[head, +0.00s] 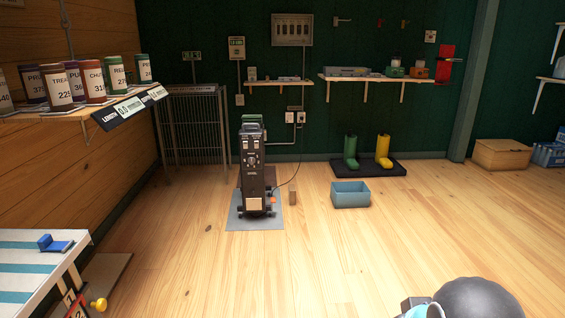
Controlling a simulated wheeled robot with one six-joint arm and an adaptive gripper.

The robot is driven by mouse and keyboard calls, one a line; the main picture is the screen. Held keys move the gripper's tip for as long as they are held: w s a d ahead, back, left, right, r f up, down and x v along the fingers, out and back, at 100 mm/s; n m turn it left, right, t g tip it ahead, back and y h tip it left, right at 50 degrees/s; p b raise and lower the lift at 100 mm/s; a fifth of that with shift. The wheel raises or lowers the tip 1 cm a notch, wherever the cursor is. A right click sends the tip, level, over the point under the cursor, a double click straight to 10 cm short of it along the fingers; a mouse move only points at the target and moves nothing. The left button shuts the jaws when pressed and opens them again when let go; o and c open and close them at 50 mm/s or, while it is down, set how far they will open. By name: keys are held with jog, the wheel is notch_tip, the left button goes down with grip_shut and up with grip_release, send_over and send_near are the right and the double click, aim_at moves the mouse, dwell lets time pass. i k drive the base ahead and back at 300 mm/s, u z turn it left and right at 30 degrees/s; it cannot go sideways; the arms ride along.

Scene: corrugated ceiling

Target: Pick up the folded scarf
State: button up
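I cannot make out a folded scarf for certain. A small blue item (55,243) lies on the white and teal striped tabletop (25,268) at the lower left; it is too small to tell whether it is folded cloth. Part of my arm shows at the bottom right edge, dark grey and light blue. My gripper's fingers are not in the picture.
A tall dark machine (252,165) stands on a grey mat (240,223) mid-floor, with a blue bin (350,194) to its right. Boots stand on a black tray (368,168). A shelf of cans (75,108) juts from the left wall.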

aim_at(246, 118)
jog(key=u, duration=0.2)
jog(key=i, duration=1.8)
jog(key=u, duration=0.35)
jog(key=i, duration=2.45)
jog(key=u, duration=0.05)
